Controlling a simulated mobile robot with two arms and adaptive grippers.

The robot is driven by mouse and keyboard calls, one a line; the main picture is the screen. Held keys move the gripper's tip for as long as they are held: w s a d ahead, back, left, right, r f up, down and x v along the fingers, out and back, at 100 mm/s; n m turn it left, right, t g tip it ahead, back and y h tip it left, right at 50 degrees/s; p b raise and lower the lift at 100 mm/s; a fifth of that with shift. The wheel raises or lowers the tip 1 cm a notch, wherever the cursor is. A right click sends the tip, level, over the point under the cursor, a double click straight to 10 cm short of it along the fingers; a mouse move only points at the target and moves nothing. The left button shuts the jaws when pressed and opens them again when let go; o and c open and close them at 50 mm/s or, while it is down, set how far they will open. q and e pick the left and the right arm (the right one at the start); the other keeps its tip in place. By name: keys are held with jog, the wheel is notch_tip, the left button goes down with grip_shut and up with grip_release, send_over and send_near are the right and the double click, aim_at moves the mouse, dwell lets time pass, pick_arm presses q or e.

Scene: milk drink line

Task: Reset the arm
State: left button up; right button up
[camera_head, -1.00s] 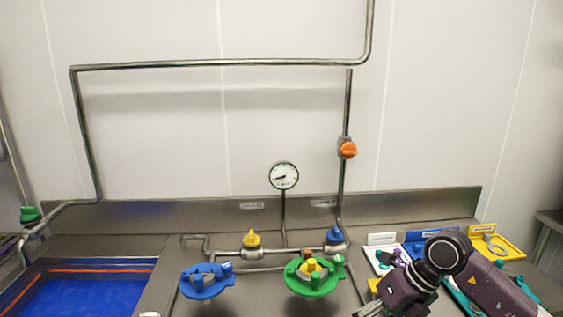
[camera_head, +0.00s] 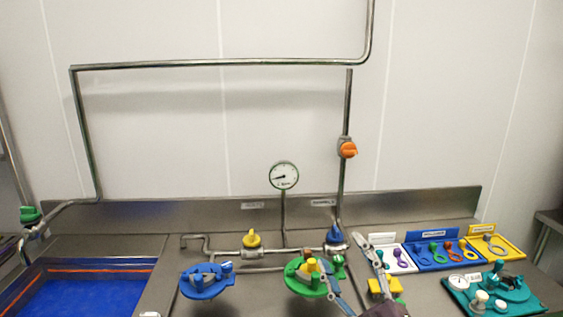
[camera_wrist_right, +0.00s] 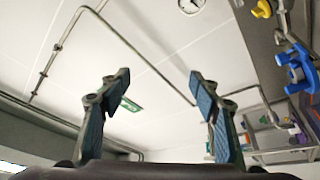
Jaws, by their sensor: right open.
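My right gripper (camera_head: 343,256) rises from the bottom edge in the head view, right of the green valve fixture (camera_head: 304,280). Its two fingers point up and are spread wide, with nothing between them. One finger overlaps the right side of the green fixture in the picture; I cannot tell if they touch. In the right wrist view the gripper (camera_wrist_right: 158,85) is open and empty, facing the white wall and pipes. Most of my right arm is below the head view. My left gripper is in neither view.
A blue fixture (camera_head: 206,281) stands left of the green one. Behind run a pipe with a yellow valve (camera_head: 252,239) and a blue valve (camera_head: 335,236). At right are a blue tray (camera_head: 423,264), a yellow tray (camera_head: 513,252) and a teal tray (camera_head: 535,308). A blue basin (camera_head: 85,292) lies left.

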jog(key=s+d+f+m+g+h, duration=0.4)
jog(key=d+f+m, duration=0.1)
jog(key=f, duration=0.5)
jog(key=s+d+f+m+g+h, duration=0.3)
jog(key=d+f+m+h, duration=0.15)
jog(key=f, duration=0.55)
jog(key=s+f+m+g+y, duration=0.1)
jog(key=s+f+g, duration=0.2)
jog(key=s+f, duration=0.3)
jog(key=s+a+f+g, duration=0.1)
jog(key=s+f+g, duration=0.25)
jog(key=s, duration=0.55)
jog(key=s+f+m+g+y, duration=0.1)
jog(key=s+f+g, duration=0.3)
jog(key=s, duration=0.3)
notch_tip(320, 180, down, 26)
jog(key=s, duration=0.2)
jog(key=s+d+f+g, duration=0.2)
jog(key=s+f, duration=1.4)
jog(key=s, duration=0.1)
jog(key=shift+s+d+f, duration=0.35)
jog(key=shift+f, duration=0.05)
